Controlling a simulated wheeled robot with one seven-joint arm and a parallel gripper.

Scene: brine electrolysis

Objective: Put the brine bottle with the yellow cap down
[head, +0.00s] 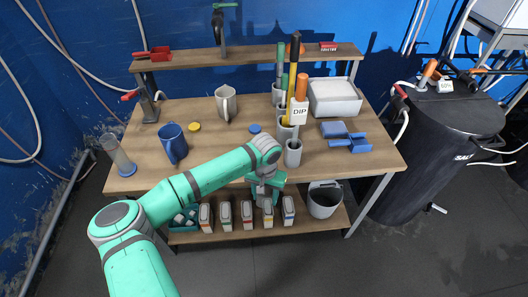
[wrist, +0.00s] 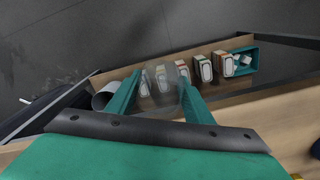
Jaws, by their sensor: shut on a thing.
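My gripper (head: 264,188) is in front of the table's front edge, above the lower shelf. It is shut on a greyish, see-through bottle (wrist: 163,78), which shows between the two fingers in the wrist view. I see no yellow cap on it; its top is hidden by the gripper in the head view. I cannot tell whether its base touches the lower shelf (head: 330,220). A small round yellow cap-like piece (head: 194,126) lies on the tabletop (head: 225,150), and a blue one (head: 254,128) lies to its right.
Several cartons (head: 247,213) stand in a row on the lower shelf, close to the held bottle. A teal tray (wrist: 240,68) is at one end and a grey bucket (head: 323,201) at the other. A blue mug (head: 173,145) stands on the tabletop.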

